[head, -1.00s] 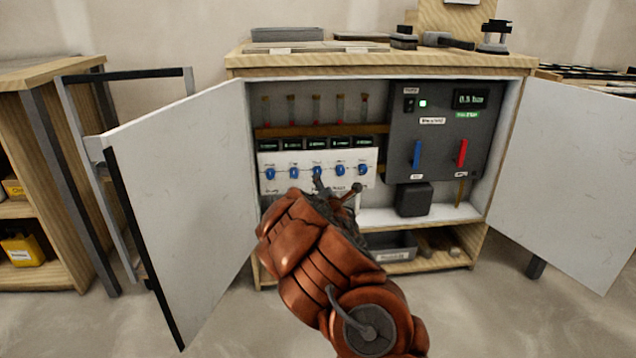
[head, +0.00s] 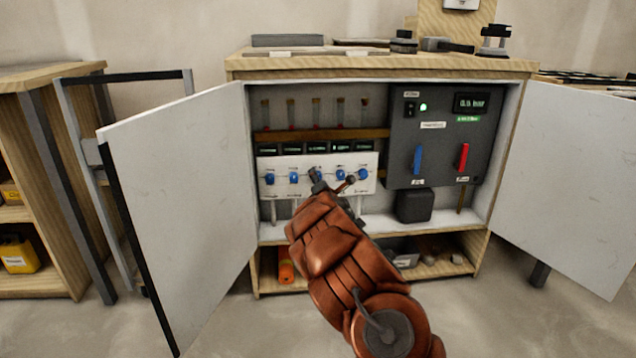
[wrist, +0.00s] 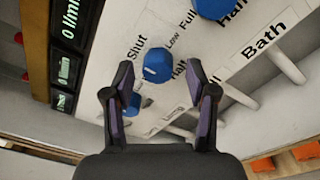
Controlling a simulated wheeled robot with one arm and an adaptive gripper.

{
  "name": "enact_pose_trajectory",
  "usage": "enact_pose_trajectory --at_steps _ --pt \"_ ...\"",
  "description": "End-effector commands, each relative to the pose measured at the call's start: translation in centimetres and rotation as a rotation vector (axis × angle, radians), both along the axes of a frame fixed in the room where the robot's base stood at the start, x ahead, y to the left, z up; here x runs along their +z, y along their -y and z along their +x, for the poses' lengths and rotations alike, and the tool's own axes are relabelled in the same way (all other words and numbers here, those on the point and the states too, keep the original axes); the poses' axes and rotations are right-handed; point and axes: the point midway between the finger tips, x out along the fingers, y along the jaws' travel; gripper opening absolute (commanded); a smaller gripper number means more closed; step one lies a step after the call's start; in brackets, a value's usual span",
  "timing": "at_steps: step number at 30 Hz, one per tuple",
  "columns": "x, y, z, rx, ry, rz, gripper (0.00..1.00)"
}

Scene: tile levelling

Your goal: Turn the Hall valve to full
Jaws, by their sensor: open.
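A white valve panel (head: 285,161) inside the open cabinet carries a row of several blue knobs. My gripper (head: 333,180) is in front of its middle and right part, fingers spread and empty. In the wrist view, a blue knob (wrist: 158,66) with "Shut" and "Low" lettering beside it lies just beyond my open fingertips (wrist: 160,92), apparently untouched. Another knob (wrist: 215,6) is at the top edge near a "Bath" label (wrist: 263,38), and a third (wrist: 131,105) is partly behind the left finger. The name under the central knob is partly hidden, so I cannot confirm it reads Hall.
Small dark displays (head: 290,148) sit above the knobs, with glass tubes higher up. To the right, a dark control box (head: 440,120) has a blue lever (head: 418,160) and a red lever (head: 463,157). Open cabinet doors stand left (head: 185,200) and right (head: 570,170).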

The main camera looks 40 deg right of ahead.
Motion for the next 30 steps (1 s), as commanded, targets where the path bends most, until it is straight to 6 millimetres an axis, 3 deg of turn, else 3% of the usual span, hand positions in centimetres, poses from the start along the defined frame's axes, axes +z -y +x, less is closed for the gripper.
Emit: enact_pose_trajectory --at_steps 14,30 --pt "0.15 0.27 0.40 0.000 0.001 -0.001 0.56" --pt "0.11 0.26 0.39 0.000 0.001 -0.001 0.00"
